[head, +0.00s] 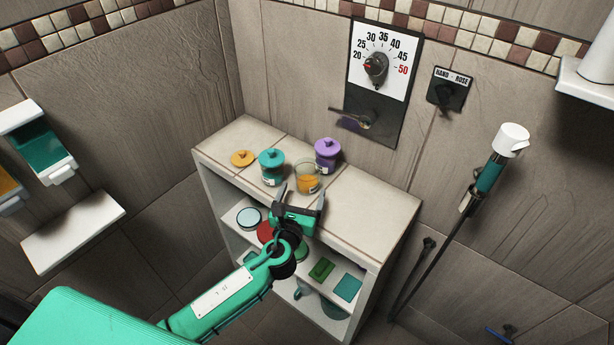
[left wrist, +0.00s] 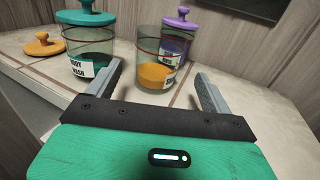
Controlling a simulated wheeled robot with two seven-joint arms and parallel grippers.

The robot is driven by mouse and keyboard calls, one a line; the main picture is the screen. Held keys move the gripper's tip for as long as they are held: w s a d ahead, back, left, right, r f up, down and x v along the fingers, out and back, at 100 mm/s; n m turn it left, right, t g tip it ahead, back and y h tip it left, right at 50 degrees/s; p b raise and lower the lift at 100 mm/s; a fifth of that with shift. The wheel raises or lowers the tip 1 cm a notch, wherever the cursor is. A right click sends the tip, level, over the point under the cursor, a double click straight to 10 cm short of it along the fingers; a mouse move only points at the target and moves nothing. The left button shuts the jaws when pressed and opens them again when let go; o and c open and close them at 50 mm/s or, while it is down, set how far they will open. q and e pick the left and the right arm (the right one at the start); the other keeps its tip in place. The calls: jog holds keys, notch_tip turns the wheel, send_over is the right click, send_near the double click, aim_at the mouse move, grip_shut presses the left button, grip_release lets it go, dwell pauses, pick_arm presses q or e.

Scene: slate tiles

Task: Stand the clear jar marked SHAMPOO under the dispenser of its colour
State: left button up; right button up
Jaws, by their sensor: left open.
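An open clear jar with orange contents (head: 306,180) stands upright on the white shelf unit's top. No SHAMPOO wording can be read on it; the left wrist view shows the jar (left wrist: 154,72) without a lid. An orange lid (head: 242,158) lies at the left of the top. My left gripper (head: 299,194) is open, its fingers pointing at the orange jar, with the jar between or just beyond the tips. At the left edge, an orange dispenser (head: 9,190) is partly cut off, beside a teal dispenser (head: 40,146). My right gripper is not in view.
A teal-lidded jar marked BODY WASH (left wrist: 88,45) stands close left of the orange jar, and a purple-lidded jar (head: 327,155) close behind it. A white ledge (head: 72,232) juts out below the dispensers. The right part of the unit's top (head: 370,205) is clear.

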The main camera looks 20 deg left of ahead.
aim_at(304, 183)
pick_arm(q)
jog(key=shift+w+a+r+p, duration=0.15)
jog(key=shift+w+p, duration=0.15)
jog(key=shift+w, duration=1.1)
jog(key=shift+w+a+p, duration=0.15)
jog(key=shift+w+p, duration=0.15)
jog(key=shift+w, duration=1.05)
jog(key=c, duration=1.2)
jog(key=shift+r, duration=0.1)
jog(key=shift+c, duration=0.2)
